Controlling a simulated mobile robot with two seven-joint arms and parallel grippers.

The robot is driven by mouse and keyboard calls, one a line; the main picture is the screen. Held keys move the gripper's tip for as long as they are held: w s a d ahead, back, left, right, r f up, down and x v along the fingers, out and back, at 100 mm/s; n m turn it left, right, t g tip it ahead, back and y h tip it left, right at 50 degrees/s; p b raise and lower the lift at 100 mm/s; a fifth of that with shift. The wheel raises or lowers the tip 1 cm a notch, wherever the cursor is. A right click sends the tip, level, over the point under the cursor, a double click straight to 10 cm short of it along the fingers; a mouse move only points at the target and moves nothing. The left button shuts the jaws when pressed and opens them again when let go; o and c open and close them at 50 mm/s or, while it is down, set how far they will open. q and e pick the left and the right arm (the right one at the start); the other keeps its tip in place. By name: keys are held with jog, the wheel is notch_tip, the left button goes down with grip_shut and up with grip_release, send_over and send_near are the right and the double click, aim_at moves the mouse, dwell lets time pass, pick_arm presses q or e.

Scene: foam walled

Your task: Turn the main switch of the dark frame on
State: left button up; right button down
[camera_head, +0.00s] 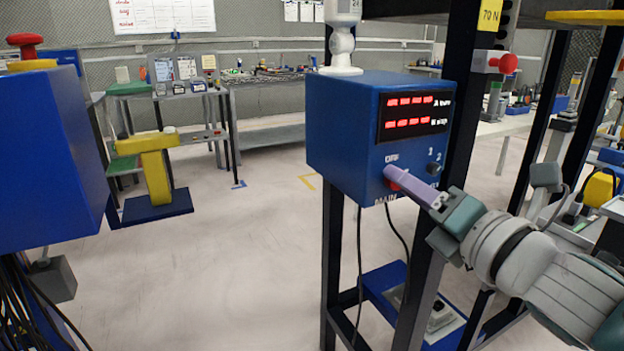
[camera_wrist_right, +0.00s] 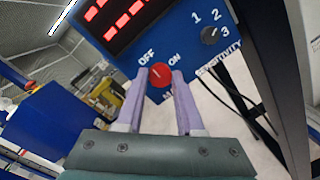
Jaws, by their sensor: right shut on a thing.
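The dark frame (camera_head: 455,110) carries a blue control box (camera_head: 345,130) with a lit red display (camera_head: 412,112). The main switch is a red knob low on the box's front, seen in the right wrist view (camera_wrist_right: 160,82) between the labels OFF and ON. My right gripper (camera_wrist_right: 161,78) is shut on this red knob, one lilac finger on each side. In the head view, the right gripper (camera_head: 390,174) reaches the box from the right and its fingers hide most of the knob. I cannot tell for certain which label the knob points to. My left gripper is not in view.
A small dark sensitivity knob (camera_wrist_right: 210,35) sits near the red one. Another blue box (camera_head: 50,150) stands at the far left, with a yellow stand (camera_head: 155,170) beyond it. Cables hang below the control box. The floor between is clear.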

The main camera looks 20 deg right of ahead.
jog(key=shift+m, duration=0.4)
jog(key=m+p, duration=0.3)
jog(key=m, duration=0.5)
jog(key=m+g+y+p, duration=0.1)
jog(key=m+p, duration=0.2)
jog(key=m, duration=0.5)
jog(key=shift+d, duration=0.1)
dwell(0.5)
jog(key=c, duration=0.5)
grip_release()
jog(key=shift+c, duration=0.2)
